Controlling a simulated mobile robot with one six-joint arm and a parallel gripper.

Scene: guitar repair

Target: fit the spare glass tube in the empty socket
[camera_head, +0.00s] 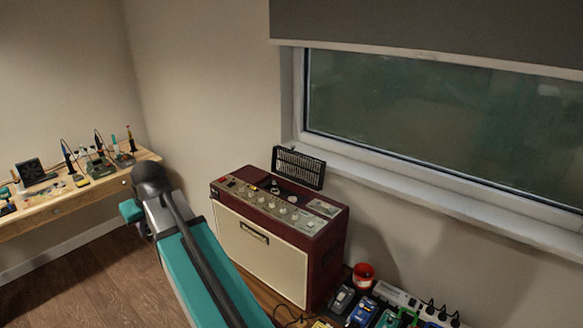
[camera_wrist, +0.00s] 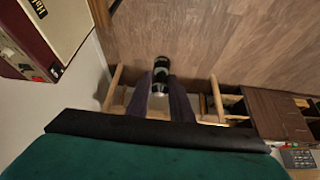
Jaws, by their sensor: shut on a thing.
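My gripper (camera_wrist: 162,82) is shut on the glass tube (camera_wrist: 161,70), a small dark cylinder with pale, shiny ends, gripped between the two dark fingers in the wrist view. The tube is over the wooden floor, apart from the amplifier. In the head view, my arm covers part of the scene and the gripper and tube cannot be made out. The dark red amplifier (camera_head: 262,240) with a cream front stands right of my arm, and its corner shows at the upper left in the wrist view (camera_wrist: 28,45). I cannot make out the empty socket on its top.
A black grille (camera_head: 299,168) stands upright behind the amplifier's top. A red cup (camera_head: 362,275) and several pedals (camera_head: 363,312) lie to its right. A workbench (camera_head: 60,203) with tools is at the left. Light wooden posts (camera_wrist: 113,87) flank the gripper's view below.

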